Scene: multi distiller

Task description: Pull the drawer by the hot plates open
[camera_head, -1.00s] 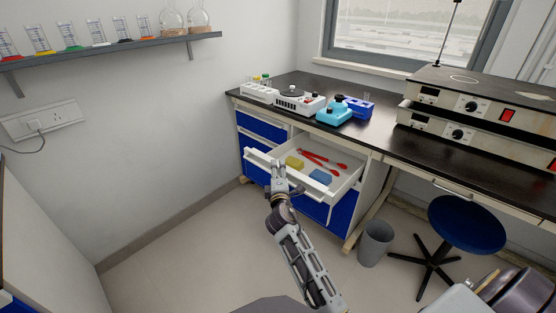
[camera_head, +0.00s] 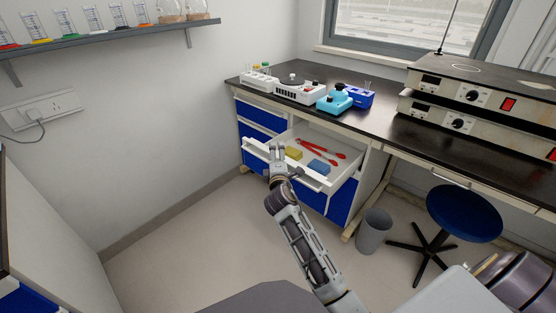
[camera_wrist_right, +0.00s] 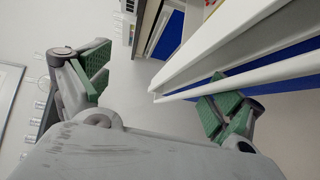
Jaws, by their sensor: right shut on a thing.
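The white drawer (camera_head: 310,182) stands pulled out of the cabinet. A yellow block (camera_head: 293,153), a blue block (camera_head: 318,166) and a red tool (camera_head: 325,155) lie inside. The exact contact is partly hidden. Two stacked hot plates (camera_head: 460,122) stand on the bench to the right. My left gripper is not in view.
The dark bench top (camera_head: 385,140) also carries a white device (camera_head: 299,93) and a turquoise device (camera_head: 334,101). A grey bin (camera_head: 374,232) and a blue stool (camera_head: 464,212) stand right of the cabinet. The floor left of my right arm is clear.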

